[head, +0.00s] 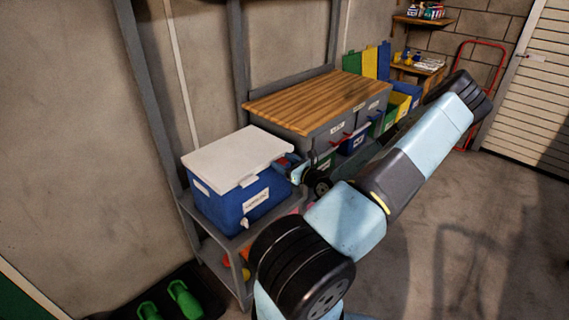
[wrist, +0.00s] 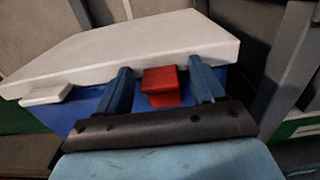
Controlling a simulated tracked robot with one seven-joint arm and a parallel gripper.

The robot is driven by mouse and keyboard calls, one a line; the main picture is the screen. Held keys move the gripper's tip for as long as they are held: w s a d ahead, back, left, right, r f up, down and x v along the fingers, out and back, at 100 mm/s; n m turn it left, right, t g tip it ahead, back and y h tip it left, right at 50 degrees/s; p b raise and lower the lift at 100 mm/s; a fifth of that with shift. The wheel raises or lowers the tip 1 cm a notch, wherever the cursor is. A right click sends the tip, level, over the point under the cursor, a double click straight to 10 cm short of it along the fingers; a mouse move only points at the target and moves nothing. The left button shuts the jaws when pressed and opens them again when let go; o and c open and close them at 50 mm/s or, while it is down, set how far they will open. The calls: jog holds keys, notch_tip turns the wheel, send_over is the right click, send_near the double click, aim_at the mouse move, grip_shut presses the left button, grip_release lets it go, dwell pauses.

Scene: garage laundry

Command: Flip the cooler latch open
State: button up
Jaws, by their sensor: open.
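The cooler (head: 235,206) is a blue box with a closed white lid (head: 238,156), standing on a grey shelf at the left of the head view. In the wrist view its lid (wrist: 130,47) and blue body (wrist: 60,112) fill the middle. A red latch (wrist: 164,84) sits on the front just under the lid edge. My gripper (wrist: 166,82) is open, with one blue finger on each side of the red latch. I cannot tell if either finger touches it. In the head view my gripper (head: 292,166) is at the cooler's right side, and the latch is hidden there.
A wooden-topped grey cabinet (head: 318,98) stands right behind the cooler. Blue, green and yellow bins (head: 398,103) line the wall beyond it. The shelf (head: 231,243) holds small coloured things below. Green-and-black items (head: 183,298) lie at bottom left. The floor at right is clear.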

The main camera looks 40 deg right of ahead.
jog(key=c, duration=1.1)
jog(key=shift+o, duration=0.2)
